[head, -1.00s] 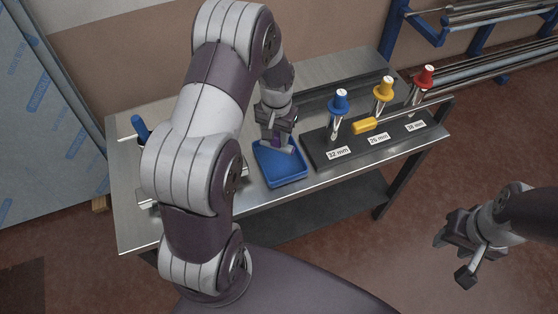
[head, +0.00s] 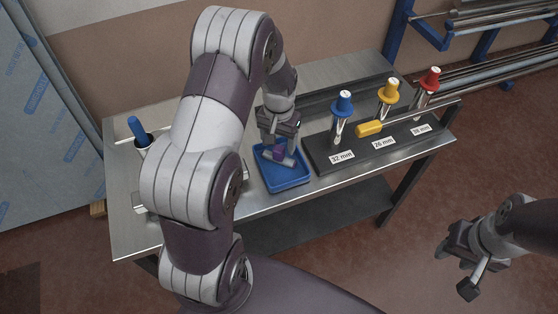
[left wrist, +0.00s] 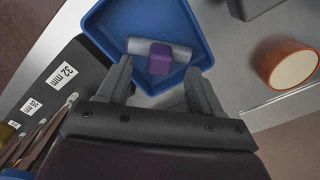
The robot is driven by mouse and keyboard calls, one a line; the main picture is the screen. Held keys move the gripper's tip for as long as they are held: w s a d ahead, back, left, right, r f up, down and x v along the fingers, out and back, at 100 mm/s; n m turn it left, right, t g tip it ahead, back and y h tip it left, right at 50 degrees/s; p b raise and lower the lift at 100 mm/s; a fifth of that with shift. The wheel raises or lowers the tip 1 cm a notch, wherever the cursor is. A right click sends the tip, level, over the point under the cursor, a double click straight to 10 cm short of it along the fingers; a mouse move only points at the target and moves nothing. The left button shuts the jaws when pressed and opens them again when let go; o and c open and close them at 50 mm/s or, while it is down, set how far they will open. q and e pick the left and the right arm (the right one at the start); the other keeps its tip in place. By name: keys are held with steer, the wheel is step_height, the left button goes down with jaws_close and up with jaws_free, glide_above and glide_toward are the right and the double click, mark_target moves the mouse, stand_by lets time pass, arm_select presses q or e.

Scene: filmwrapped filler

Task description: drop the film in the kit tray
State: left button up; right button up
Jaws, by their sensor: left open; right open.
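The film, a short grey roll with a purple band (head: 280,154), lies in the blue kit tray (head: 291,185) on the metal bench. In the left wrist view the purple band (left wrist: 160,59) and grey roll lie flat on the floor of the tray (left wrist: 98,22), near its corner. My left gripper (head: 278,139) is over the tray. My right gripper (head: 456,269) is open and empty, off the bench at the lower right.
A dark rack (head: 318,156) labelled 32, 26 and 38 mm stands right of the tray, with blue, yellow and red tops. A yellow-handled tool (head: 368,129) lies across it. An orange round container (left wrist: 291,66) is on the tray's other side.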

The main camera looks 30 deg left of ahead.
arm_select(q)
step_height(320, 180, up, 11)
steer(key=shift+p, duration=0.4)
steer(key=shift+w+f, duration=0.1)
steer(key=s+d+r+p, duration=0.3)
steer(key=s+d+p, duration=0.1)
steer(key=s, duration=0.3)
steer(key=s+d+r+m+t+p, duration=0.1)
steer(key=s+d+r+p, duration=0.2)
steer(key=s, duration=0.4)
steer(key=shift+d+r+p, duration=0.3)
steer(key=shift+d+p, duration=0.05)
steer(key=shift+d, duration=0.25)
